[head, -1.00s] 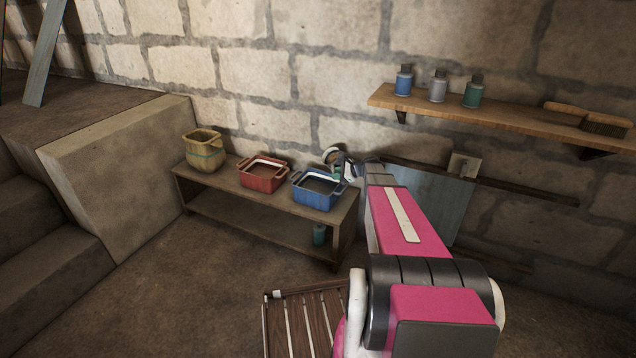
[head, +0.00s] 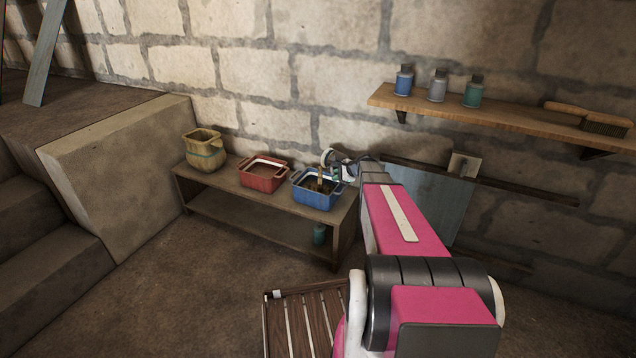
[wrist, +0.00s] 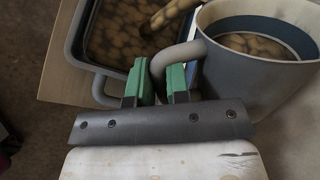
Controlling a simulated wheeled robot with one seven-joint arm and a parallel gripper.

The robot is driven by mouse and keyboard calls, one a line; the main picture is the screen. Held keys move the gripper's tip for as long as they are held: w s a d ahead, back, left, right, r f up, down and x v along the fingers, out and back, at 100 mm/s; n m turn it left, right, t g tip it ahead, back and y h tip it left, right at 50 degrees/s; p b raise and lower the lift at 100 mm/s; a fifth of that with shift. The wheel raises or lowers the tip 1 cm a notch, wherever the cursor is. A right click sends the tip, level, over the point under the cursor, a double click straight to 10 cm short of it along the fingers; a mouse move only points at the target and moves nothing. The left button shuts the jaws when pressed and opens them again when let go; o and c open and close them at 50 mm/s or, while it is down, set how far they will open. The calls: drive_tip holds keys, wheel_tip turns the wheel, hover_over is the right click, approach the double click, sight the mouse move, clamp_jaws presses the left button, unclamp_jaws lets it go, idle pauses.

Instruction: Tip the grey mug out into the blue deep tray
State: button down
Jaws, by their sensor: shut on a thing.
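The grey mug (wrist: 255,75) is tilted in the wrist view, with rounded brown pieces (wrist: 255,42) still in it. My gripper (wrist: 157,88) is shut on the mug's handle with its green pads. In the head view the mug (head: 327,157) is small and partly hidden by my gripper (head: 338,173), above the right back of the blue deep tray (head: 314,201). A brown stream (head: 319,178) runs from the mug into the tray. In the wrist view brown pieces cover the visible floor of the tray (wrist: 76,38).
A red tray (head: 262,183) stands left of the blue one on the low wooden bench (head: 270,232). A yellowish pot (head: 204,150) stands at the bench's left end. A wall shelf (head: 450,108) holds several bottles and a brush. A slatted wooden thing (head: 305,320) is on the floor in front.

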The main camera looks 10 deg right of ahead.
drive_tip(key=shift+f+h, duration=0.35)
drive_tip(key=shift+h, duration=0.15)
idle(0.4)
drive_tip(key=shift+d+r+n+t+h, duration=0.1)
drive_tip(key=shift+r+n+t+h, duration=0.2)
drive_tip(key=shift+n+h, duration=0.3)
idle(0.8)
drive_tip(key=shift+s+a+f+n+h+p, duration=0.15)
drive_tip(key=shift+a+f+n+h+p, duration=0.15)
drive_tip(key=shift+a+f+h+p, duration=0.35)
idle(0.7)
drive_tip(key=shift+r+n+t+h, duration=0.3)
drive_tip(key=shift+r+t+h, duration=0.1)
drive_tip(key=shift+h, duration=0.35)
idle(0.6)
drive_tip(key=shift+f+n+t+h+p, duration=0.3)
drive_tip(key=shift+f+n+h+p, duration=0.15)
drive_tip(key=shift+h+p, duration=0.2)
idle(0.8)
